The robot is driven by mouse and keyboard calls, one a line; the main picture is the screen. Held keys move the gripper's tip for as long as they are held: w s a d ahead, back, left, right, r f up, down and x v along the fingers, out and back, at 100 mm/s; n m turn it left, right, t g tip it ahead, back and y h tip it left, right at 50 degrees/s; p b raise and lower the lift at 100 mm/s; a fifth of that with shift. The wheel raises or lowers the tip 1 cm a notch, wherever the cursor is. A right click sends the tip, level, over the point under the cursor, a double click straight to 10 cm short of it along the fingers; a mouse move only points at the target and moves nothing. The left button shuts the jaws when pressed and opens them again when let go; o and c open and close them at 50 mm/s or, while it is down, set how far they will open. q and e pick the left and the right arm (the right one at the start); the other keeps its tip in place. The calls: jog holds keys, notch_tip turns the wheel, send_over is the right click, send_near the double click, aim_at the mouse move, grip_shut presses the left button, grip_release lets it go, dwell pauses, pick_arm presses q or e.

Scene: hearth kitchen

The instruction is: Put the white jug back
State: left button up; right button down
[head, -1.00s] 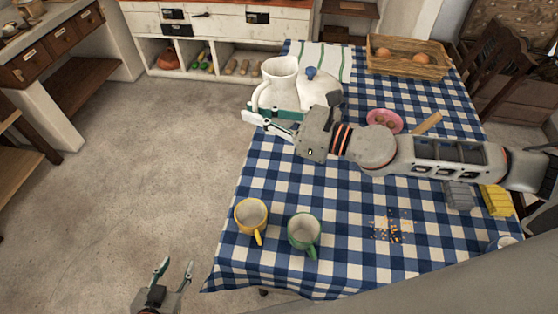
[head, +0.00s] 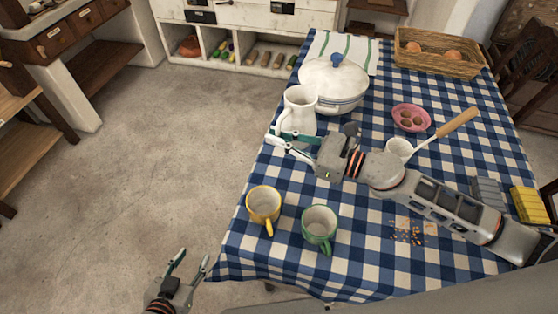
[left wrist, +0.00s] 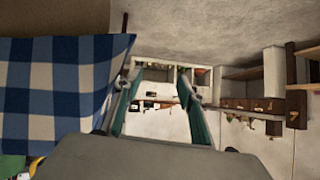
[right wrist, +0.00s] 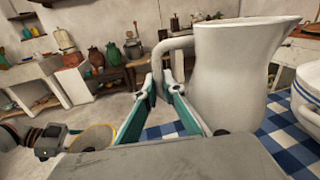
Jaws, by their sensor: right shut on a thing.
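The white jug (head: 299,112) is upright at the left edge of the checked table, in front of the lidded white tureen. It fills much of the right wrist view (right wrist: 232,75). My right gripper (head: 279,140) is shut on its handle (right wrist: 160,62), which rises between the two fingers. The jug's base is partly hidden by the gripper; it looks on or just above the cloth, and I cannot tell which. My left gripper (head: 190,264) is open and empty over the floor, left of the table's front corner. Its spread fingers show in the left wrist view (left wrist: 160,105).
The tureen (head: 333,86) stands close behind the jug. A yellow mug (head: 263,204) and a green mug (head: 319,225) stand nearer me. A ladle (head: 437,133), a pink bowl (head: 411,118) and a basket (head: 438,55) lie right of the jug. The floor left is clear.

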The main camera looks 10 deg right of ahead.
notch_tip(320, 180, down, 3)
jog(key=shift+r+b, duration=0.15)
jog(key=shift+b, duration=0.2)
notch_tip(320, 180, down, 4)
jog(key=shift+b, duration=0.75)
pick_arm(q)
jog(key=f, duration=0.3)
jog(key=shift+s+a, duration=0.15)
jog(key=shift+s, duration=0.05)
pick_arm(e)
jog(key=c, duration=2.2)
grip_release()
jog(key=shift+o, duration=0.2)
jog(key=shift+f, duration=0.2)
